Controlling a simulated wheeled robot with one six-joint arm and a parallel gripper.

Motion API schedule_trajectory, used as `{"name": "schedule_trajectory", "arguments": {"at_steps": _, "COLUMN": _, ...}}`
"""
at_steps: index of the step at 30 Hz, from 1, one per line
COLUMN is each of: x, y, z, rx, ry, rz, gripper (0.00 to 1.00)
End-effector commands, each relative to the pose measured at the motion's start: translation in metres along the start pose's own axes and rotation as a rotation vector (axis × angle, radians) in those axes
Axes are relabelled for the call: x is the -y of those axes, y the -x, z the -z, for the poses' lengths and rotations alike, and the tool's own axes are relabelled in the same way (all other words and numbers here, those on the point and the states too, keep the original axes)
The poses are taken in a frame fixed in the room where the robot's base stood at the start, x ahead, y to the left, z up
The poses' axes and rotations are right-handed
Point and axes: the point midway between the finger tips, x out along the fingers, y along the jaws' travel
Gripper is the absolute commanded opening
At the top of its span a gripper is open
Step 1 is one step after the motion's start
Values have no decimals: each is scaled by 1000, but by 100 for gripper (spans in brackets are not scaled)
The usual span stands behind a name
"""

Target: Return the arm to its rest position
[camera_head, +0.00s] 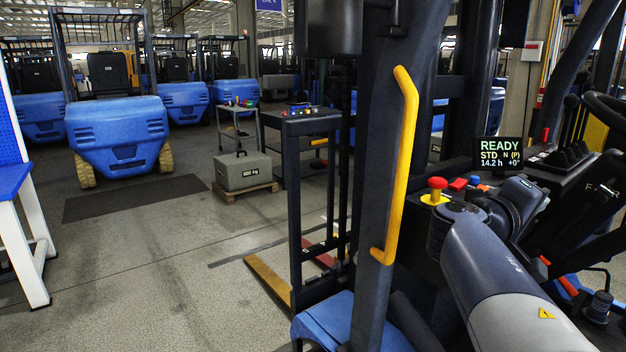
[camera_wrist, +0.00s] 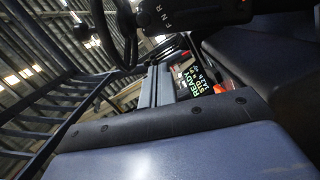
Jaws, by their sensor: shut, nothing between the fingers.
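My arm shows at the lower right in the head view, folded, with its thick grey and blue-grey link running up to a dark joint close beside the red mushroom button (camera_head: 437,184). A shorter dark part of my arm turns back to the right below the display (camera_head: 498,153). The fingers of my gripper cannot be made out in either view. The wrist view is tilted and shows the lit display (camera_wrist: 197,80), part of the steering wheel (camera_wrist: 128,30) and a lever housing (camera_wrist: 190,14) marked F N R. No held object is visible.
A dark upright post with a yellow grab handle (camera_head: 404,165) stands left of my arm. Levers (camera_head: 572,140) and the steering wheel (camera_head: 606,108) are at the right. Beyond are a grey weight (camera_head: 243,172) on a pallet, a blue truck (camera_head: 118,135) and open floor.

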Motion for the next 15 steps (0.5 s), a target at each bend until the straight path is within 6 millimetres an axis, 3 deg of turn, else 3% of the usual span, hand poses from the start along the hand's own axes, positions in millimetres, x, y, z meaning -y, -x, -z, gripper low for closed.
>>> {"name": "schedule_trajectory", "arguments": {"at_steps": 6, "x": 0, "y": 3, "z": 23, "rx": -1, "ry": 96, "rz": -11, "gripper": 0}}
{"name": "schedule_trajectory", "arguments": {"at_steps": 15, "x": 7, "y": 5, "z": 38, "rx": -1, "ry": 170, "rz": -23, "gripper": 0}}
